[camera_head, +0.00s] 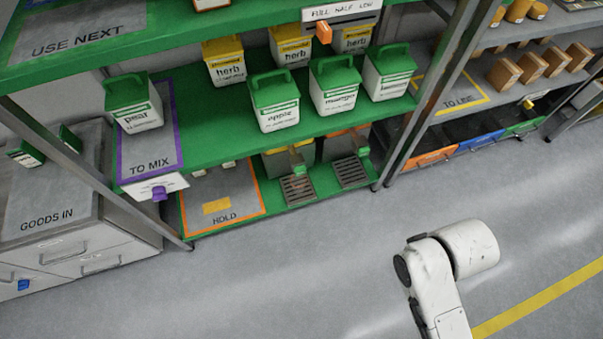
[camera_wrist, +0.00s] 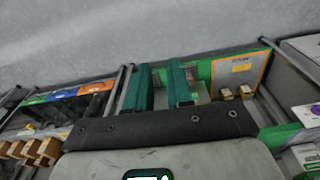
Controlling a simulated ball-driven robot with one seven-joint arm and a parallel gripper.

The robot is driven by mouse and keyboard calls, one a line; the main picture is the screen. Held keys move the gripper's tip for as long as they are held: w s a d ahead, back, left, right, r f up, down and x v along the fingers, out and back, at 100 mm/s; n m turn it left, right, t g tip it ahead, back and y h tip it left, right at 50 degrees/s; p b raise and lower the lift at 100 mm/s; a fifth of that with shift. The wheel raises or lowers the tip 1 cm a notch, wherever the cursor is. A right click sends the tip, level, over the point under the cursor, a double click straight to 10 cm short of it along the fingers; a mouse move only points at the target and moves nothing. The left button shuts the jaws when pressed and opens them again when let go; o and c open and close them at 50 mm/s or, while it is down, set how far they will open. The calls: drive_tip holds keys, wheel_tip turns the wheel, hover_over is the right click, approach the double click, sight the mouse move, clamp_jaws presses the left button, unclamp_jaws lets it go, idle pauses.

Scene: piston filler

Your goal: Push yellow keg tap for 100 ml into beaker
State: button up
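In the head view, a yellow keg (camera_head: 275,164) stands on the lower green shelf, mostly hidden under the shelf above. A tap with a green top (camera_head: 297,158) sticks out at its front, over a dark drip grate (camera_head: 298,189). No beaker can be made out on this grate. Two small pale objects, one of them (camera_head: 228,164) at the back of the HOLD mat, are too small to identify. My gripper (camera_wrist: 160,76) shows in the wrist view, its two teal fingers apart with nothing clearly held between them. It is outside the head view.
An orange-topped keg (camera_head: 336,138) with its own tap and grate (camera_head: 350,172) stands to the right. The orange-edged HOLD mat (camera_head: 190,205) lies left of the grates. Shelf posts (camera_head: 421,95) flank the bay. The floor (camera_head: 300,270) before the shelf is clear.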

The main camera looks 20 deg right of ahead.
clamp_jaws()
idle(1.3)
